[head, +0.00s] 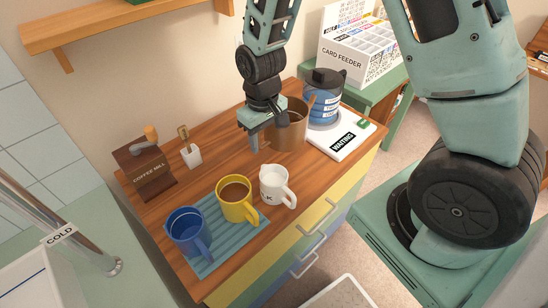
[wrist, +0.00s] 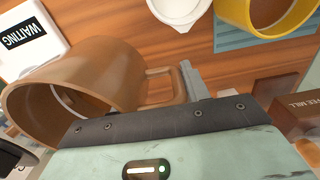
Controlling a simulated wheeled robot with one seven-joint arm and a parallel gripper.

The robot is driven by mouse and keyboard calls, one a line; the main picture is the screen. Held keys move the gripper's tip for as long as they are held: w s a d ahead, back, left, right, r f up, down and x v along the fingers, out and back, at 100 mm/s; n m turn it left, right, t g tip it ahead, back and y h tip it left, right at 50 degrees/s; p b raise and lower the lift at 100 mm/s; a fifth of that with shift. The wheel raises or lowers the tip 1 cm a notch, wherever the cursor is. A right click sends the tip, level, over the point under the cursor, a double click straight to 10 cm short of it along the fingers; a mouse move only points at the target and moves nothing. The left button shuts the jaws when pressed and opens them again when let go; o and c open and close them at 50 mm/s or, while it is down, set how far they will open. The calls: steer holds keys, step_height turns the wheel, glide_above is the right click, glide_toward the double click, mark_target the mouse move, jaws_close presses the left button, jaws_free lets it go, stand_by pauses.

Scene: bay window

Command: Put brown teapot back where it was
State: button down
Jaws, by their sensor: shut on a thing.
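The brown teapot (head: 289,132) is an open-topped brown vessel toward the back right of the wooden counter, upright in the head view. It also shows in the wrist view (wrist: 95,75), with its opening toward the left and its loop handle toward the fingers. My gripper (head: 256,138) is at the teapot's left side, shut on the handle. In the wrist view a grey finger (wrist: 190,82) lies against the handle; the other finger is mostly hidden. I cannot tell whether the teapot's base touches the counter.
A white board marked WAITING (head: 340,134) bears a blue pot with a dark lid (head: 324,108). A white milk jug (head: 275,186), yellow mug (head: 236,205) and blue mug (head: 187,236) stand in front. The coffee mill (head: 146,170) is left. Bare wood (head: 220,165) lies between.

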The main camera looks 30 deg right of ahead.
steer(key=shift+f, duration=3.65)
steer(key=shift+f, duration=0.15)
steer(key=c, duration=0.7)
jaws_free()
